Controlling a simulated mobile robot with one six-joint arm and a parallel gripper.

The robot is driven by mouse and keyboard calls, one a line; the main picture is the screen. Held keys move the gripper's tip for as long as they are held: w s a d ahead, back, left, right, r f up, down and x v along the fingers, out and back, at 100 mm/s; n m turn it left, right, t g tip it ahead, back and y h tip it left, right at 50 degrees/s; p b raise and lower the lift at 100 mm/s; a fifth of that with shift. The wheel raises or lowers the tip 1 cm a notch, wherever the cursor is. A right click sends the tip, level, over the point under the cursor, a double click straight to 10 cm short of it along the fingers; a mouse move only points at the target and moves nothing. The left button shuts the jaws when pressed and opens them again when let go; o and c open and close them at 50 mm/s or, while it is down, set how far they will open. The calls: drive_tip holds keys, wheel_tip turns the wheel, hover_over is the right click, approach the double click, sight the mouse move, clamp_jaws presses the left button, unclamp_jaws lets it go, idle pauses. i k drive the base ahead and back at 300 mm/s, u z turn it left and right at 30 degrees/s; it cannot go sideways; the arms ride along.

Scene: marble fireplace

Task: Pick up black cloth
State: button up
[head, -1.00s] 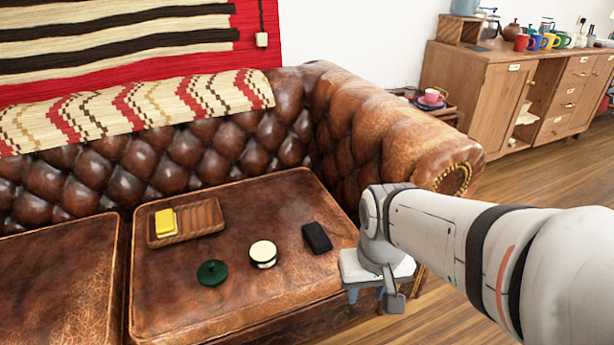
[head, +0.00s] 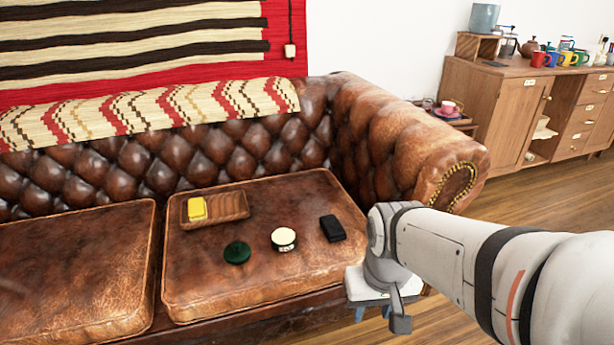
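The black cloth (head: 332,229) looks like a small dark folded block. It lies on the right part of the brown leather sofa seat cushion (head: 215,285). My gripper (head: 373,313) is in front of the sofa's right front corner, to the right of and nearer than the cloth. It points down. Its two blue fingertips show apart below the white gripper body, with nothing seen between them. The cloth is fully in view and apart from my gripper.
Left of the cloth are a round tin (head: 284,239) with a pale top and a dark green round lid (head: 237,252). Behind them a wooden tray (head: 232,206) holds a yellow block (head: 197,208). The sofa's right armrest (head: 405,145) rises behind the cloth.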

sight(332, 228)
drive_tip(key=i, duration=0.85)
drive_tip(key=z, duration=0.05)
